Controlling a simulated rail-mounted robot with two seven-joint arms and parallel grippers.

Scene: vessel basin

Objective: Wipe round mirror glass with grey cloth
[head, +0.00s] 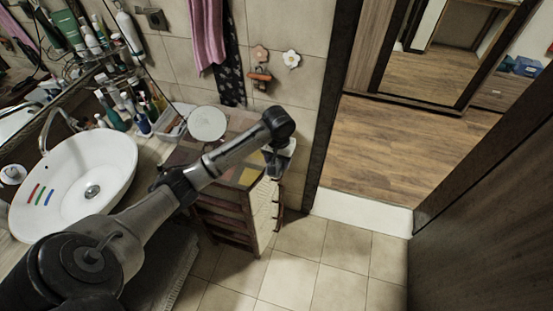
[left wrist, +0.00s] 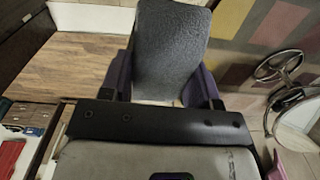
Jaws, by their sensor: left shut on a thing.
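The round mirror (head: 207,123) has a pale disc face and stands on the patterned cabinet top in the head view, left of my left forearm's end. In the left wrist view, a shiny round metal piece (left wrist: 278,66) shows at the right, perhaps part of the mirror or its stand. The grey cloth (left wrist: 170,45) is held in my left gripper (left wrist: 165,88), with a purple finger on each side. In the head view the left gripper (head: 272,160) hangs over the cabinet's right end, partly hidden by my arm; the cloth cannot be made out clearly there. My right gripper is out of view.
A white oval basin (head: 92,188) stands at the left, with several bottles (head: 135,108) behind it. The cabinet (head: 226,216) has a coloured checkered top. A pink towel (head: 207,35) hangs on the wall. Tiled floor (head: 318,265) and a doorway lie to the right.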

